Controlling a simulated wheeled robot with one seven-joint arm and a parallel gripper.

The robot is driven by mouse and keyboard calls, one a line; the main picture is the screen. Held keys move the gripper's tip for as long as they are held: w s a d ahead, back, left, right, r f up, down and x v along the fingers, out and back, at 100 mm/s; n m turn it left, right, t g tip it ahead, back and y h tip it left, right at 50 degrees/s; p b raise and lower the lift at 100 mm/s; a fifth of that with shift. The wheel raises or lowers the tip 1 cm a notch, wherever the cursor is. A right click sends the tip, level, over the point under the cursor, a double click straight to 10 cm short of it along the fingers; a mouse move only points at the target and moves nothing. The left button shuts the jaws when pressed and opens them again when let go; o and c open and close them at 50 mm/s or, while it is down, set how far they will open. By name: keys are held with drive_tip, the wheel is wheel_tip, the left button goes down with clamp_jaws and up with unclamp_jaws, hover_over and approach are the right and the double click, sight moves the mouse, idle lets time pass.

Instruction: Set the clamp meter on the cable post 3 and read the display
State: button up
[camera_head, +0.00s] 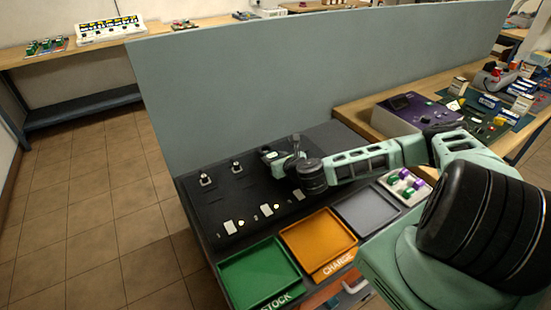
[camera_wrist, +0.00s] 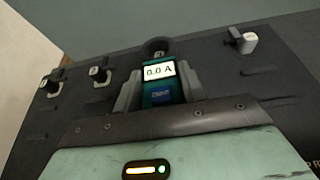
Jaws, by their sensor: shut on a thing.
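My gripper (camera_wrist: 160,98) is shut on the clamp meter (camera_wrist: 158,92), with a grey finger on each side of it. The meter is teal with a lit white display (camera_wrist: 159,71) that reads 0.0 A. Its dark jaw end (camera_wrist: 156,46) points away from me; I cannot tell whether it is around a post. In the wrist view, two cable posts (camera_wrist: 98,75) stand left of the meter and one (camera_wrist: 243,40) stands right. No separate post shows at the meter's place between them. In the head view, my gripper (camera_head: 277,160) is low over the black panel's far right part.
The black panel (camera_head: 215,205) has two posts (camera_head: 237,167) clear at left. In front are green (camera_head: 260,275), orange (camera_head: 320,242) and grey (camera_head: 366,211) trays. A tall grey partition (camera_head: 300,75) rises behind. A purple device (camera_head: 415,113) is on the right bench.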

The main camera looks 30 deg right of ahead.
drive_tip(key=shift+f+b, duration=0.6)
drive_tip(key=shift+b, duration=0.05)
idle(0.5)
drive_tip(key=o, duration=0.9)
drive_tip(key=shift+c, duration=0.2)
drive_tip(key=shift+p+v, duration=1.45)
drive_tip(key=shift+v, duration=4.05)
